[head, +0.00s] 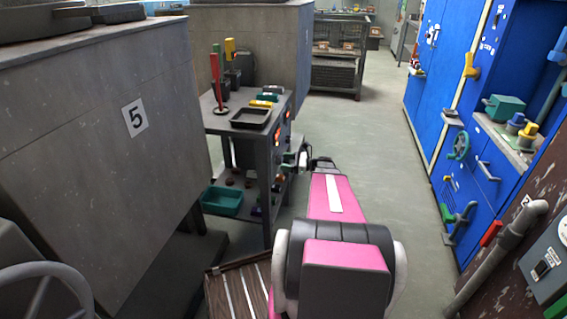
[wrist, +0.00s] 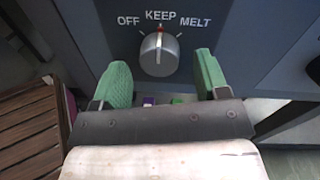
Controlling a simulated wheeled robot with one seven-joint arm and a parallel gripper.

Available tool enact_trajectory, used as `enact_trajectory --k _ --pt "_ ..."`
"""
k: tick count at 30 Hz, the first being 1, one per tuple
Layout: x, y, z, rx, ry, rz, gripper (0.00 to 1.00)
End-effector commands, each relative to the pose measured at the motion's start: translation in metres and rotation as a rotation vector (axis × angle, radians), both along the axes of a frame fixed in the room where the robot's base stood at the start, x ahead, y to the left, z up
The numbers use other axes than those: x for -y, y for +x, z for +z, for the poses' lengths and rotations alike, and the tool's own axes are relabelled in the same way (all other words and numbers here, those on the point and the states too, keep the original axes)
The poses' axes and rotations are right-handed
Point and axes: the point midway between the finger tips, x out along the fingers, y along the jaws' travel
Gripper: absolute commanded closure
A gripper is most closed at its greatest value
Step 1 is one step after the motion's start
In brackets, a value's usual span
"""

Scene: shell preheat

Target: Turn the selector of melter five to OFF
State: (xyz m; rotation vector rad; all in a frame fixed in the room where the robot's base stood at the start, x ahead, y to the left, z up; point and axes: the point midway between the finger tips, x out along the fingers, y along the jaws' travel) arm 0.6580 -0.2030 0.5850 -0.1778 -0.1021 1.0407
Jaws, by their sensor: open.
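A silver selector knob (wrist: 159,54) sits on a dark grey panel in the wrist view, under the labels OFF, KEEP and MELT. Its red mark points up at KEEP. My gripper (wrist: 161,80) is open, with one green finger at each side of the knob and a gap to each. The fingertips are near the panel; I cannot tell whether they touch it. In the head view, melter five (head: 90,150) is the large grey body at left with a "5" plate. My gripper (head: 290,158) is at the side of the grey cart there, and the knob is hard to make out.
The cart (head: 268,170) carries a black tray (head: 250,118), tools and a teal bin (head: 222,201) below. A brown slatted surface (head: 238,290) lies near its foot. Blue cabinets (head: 470,110) with handles line the right. The floor between is clear.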

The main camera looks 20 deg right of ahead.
Motion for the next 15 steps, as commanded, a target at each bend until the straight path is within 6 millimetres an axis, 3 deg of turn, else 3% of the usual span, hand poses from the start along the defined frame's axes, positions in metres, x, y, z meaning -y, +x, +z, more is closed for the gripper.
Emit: enact_trajectory --k 5,14,15 --pt "-0.0108 0.0060 0.0002 0.000 0.001 0.001 0.32" --pt "-0.0119 0.0069 0.0001 0.000 0.000 0.000 0.32" --pt "-0.0119 0.0068 0.0001 0.000 0.000 0.000 0.42"
